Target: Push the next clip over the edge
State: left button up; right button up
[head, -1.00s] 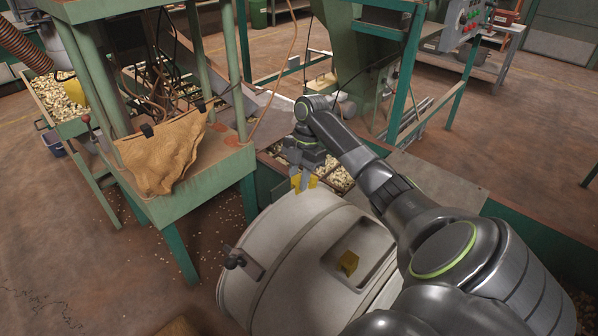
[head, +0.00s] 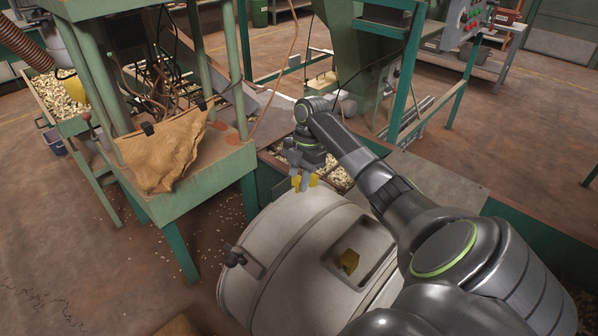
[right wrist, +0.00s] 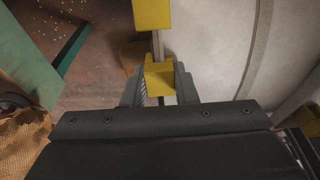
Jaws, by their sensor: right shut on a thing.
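A tan sack (head: 165,158) hangs at the front of the green stand, with one black clip (head: 147,129) at its upper left and another black clip (head: 202,105) at its upper right. My right gripper (head: 304,182) is to the right of the sack, apart from both clips. It is shut on a yellow-ended tool. In the right wrist view, a yellow block (right wrist: 160,79) sits between the fingers and a thin metal bar runs to a second yellow block (right wrist: 152,14). My left gripper is not in view.
The green stand (head: 213,170) has legs and hanging hoses. A bin of nuts (head: 73,128) is at the left and a nut trough (head: 338,178) lies behind my right gripper. A yellow piece (head: 348,261) sits in a recess of the pale rounded body at the bottom. Floor is open at lower left.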

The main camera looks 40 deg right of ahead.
jog(key=o, duration=1)
jog(key=shift+o, duration=0.2)
pick_arm(q)
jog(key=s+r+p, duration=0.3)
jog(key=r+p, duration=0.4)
jog(key=p, duration=0.2)
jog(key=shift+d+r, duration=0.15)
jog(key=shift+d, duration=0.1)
pick_arm(e)
jog(key=v, duration=1.7)
jog(key=shift+r, duration=0.2)
